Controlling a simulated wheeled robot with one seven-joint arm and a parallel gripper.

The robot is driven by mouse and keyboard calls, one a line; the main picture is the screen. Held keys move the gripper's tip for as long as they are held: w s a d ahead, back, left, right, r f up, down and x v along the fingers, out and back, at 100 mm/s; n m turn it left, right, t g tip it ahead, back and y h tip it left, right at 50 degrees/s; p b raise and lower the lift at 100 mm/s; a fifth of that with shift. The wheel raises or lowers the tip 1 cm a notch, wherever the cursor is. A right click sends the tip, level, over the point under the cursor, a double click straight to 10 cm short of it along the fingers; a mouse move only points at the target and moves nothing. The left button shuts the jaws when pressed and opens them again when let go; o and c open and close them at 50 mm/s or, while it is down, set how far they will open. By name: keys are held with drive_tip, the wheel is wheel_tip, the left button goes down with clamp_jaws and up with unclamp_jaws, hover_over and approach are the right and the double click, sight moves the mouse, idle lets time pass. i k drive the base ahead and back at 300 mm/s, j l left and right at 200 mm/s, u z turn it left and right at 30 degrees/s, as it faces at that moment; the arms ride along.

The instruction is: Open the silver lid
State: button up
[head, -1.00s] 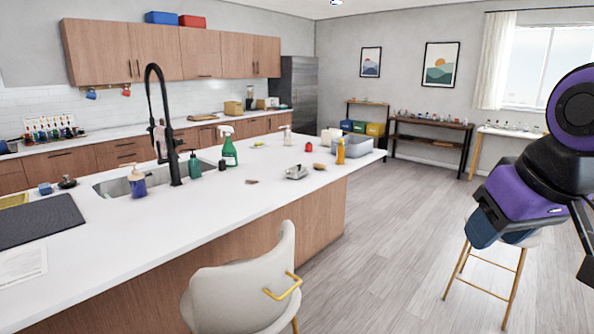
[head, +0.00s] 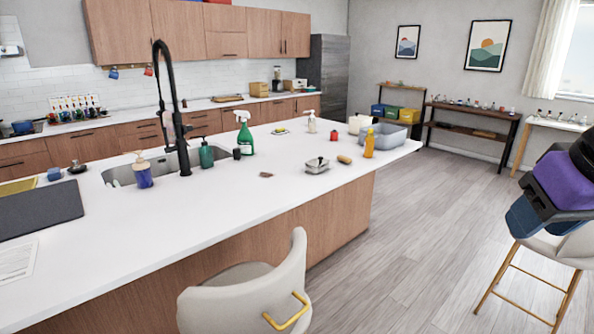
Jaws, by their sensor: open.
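A small silver container with a silver top (head: 317,167) sits on the white island counter, right of the sink and near the front edge. It is small in the head view, and its top looks closed, though the lid's detail is hard to make out. My arm shows at the right edge as purple, black and blue links, well away from the container and beyond the counter. My gripper's fingers are outside the picture.
The white island counter (head: 190,225) holds a green spray bottle (head: 244,138), a yellow bottle (head: 369,145), a red item (head: 334,136) and a grey bin (head: 386,136). A beige chair (head: 250,290) stands at its front. A stool (head: 575,245) stands at right. Floor between is clear.

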sight(317, 162)
drive_tip(key=i+l, duration=0.3)
drive_tip(key=i, duration=0.15)
drive_tip(key=i+l, duration=0.3)
drive_tip(key=i, duration=0.15)
drive_tip(key=i+l, duration=0.3)
drive_tip(key=i, duration=0.2)
drive_tip(key=i+l, duration=0.3)
drive_tip(key=i, duration=0.15)
drive_tip(key=i+l+u, duration=0.3)
drive_tip(key=i+l, duration=0.2)
drive_tip(key=i+l+u, duration=0.25)
drive_tip(key=i+l, duration=0.45)
drive_tip(key=u, duration=0.8)
